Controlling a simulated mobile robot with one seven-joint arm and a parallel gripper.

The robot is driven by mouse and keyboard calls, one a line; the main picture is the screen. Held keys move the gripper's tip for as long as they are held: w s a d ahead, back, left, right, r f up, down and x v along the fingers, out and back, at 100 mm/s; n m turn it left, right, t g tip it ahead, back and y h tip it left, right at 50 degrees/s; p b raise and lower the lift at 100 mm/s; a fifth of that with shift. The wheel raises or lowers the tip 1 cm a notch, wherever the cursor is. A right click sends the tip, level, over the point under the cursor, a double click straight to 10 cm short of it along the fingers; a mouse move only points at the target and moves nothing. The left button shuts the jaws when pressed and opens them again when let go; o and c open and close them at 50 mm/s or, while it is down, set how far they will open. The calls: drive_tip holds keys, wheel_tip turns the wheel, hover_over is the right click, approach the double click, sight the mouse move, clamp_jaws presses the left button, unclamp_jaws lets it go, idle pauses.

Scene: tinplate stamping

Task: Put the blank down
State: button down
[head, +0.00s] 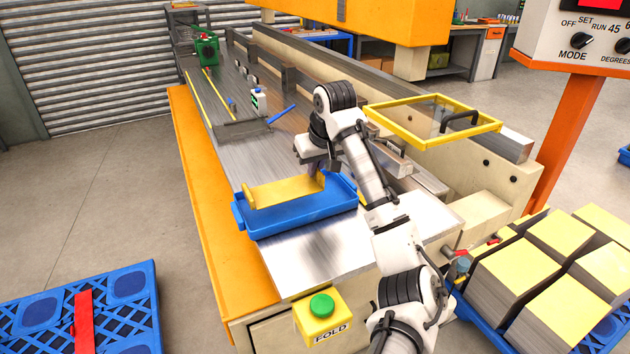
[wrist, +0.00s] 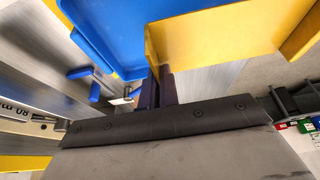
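The blank (head: 283,190) is a yellow sheet with upturned edges. It is over the blue tray (head: 290,226) in the head view, with its left end near the tray's left wall. I cannot tell whether it touches the tray floor. My gripper (head: 320,174) is at the blank's right end. In the wrist view, the dark fingers (wrist: 160,92) are close together with the edge of the yellow blank (wrist: 205,38) between them. The blue tray (wrist: 108,35) shows behind it. The fingertips are mostly hidden in the head view.
The tray stands on the metal bed (head: 310,262) of the machine. A yellow-framed guard (head: 490,127) is right of my arm. A green FOLD button (head: 321,305) is at the front.

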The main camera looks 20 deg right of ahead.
sight(316, 181)
drive_tip(key=shift+f+p, duration=0.35)
drive_tip(key=shift+f, duration=1.9)
drive_tip(key=shift+f, duration=0.15)
drive_tip(key=c, duration=1.7)
unclamp_jaws()
drive_tip(key=b+v, duration=0.1)
drive_tip(key=v, duration=1.1)
drive_tip(key=shift+r+b, duration=0.25)
drive_tip(key=shift+b, duration=0.05)
drive_tip(key=shift+f, duration=0.1)
